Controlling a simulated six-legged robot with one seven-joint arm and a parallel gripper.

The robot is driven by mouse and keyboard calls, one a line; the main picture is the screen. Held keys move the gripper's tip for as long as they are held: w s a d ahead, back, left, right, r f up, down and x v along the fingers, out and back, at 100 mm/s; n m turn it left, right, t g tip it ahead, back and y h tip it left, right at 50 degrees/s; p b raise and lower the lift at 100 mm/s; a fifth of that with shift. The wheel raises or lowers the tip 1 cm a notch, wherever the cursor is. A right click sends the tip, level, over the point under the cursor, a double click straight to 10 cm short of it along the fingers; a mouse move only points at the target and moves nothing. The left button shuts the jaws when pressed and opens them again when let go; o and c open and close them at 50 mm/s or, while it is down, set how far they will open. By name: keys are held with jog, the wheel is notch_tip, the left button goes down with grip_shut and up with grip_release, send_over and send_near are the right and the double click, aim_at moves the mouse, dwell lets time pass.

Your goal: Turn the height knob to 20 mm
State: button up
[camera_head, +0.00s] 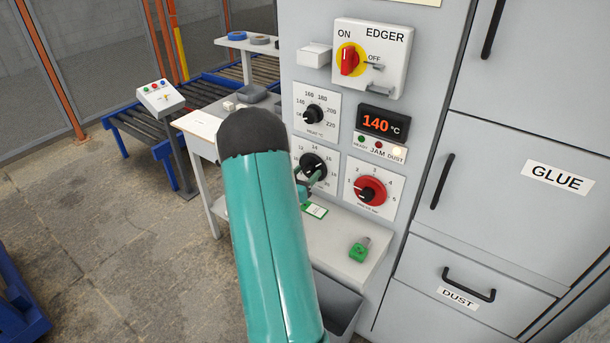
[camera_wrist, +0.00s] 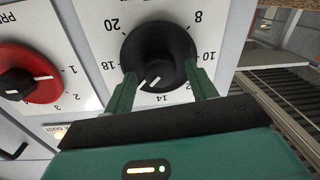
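The height knob (camera_head: 312,164) is black, on a white dial plate on the edger's panel, below the temperature knob. In the wrist view the knob (camera_wrist: 158,55) appears upside down, with numbers from 8 to 20 around it. Its white mark points near 14, slightly toward the 16 side; the 16 is hidden by a finger. My gripper (camera_wrist: 160,72) has its two green fingers apart, one on each side of the knob, overlapping its edge. I cannot see clear contact with the knob's raised grip. In the head view my gripper (camera_head: 314,182) is partly hidden by my arm.
A red knob (camera_head: 370,191) sits close right of the height dial; it also shows in the wrist view (camera_wrist: 30,75). Above are the temperature knob (camera_head: 313,114), the 140 °C display (camera_head: 382,123) and the red ON/OFF switch (camera_head: 348,60). A shelf (camera_head: 345,235) below holds a green item (camera_head: 360,250).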

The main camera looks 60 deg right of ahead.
jog(key=c, duration=0.9)
jog(key=shift+c, duration=0.2)
jog(key=shift+m, duration=0.4)
jog(key=m, duration=0.3)
jog(key=shift+f+m, duration=0.1)
jog(key=shift+m, duration=0.2)
jog(key=m, duration=0.4)
jog(key=shift+m, duration=0.4)
jog(key=m, duration=0.4)
jog(key=shift+f+m+g, duration=0.1)
jog(key=shift+m+g, duration=0.2)
jog(key=shift+g, duration=0.1)
jog(key=m, duration=0.4)
jog(key=shift+m, duration=0.3)
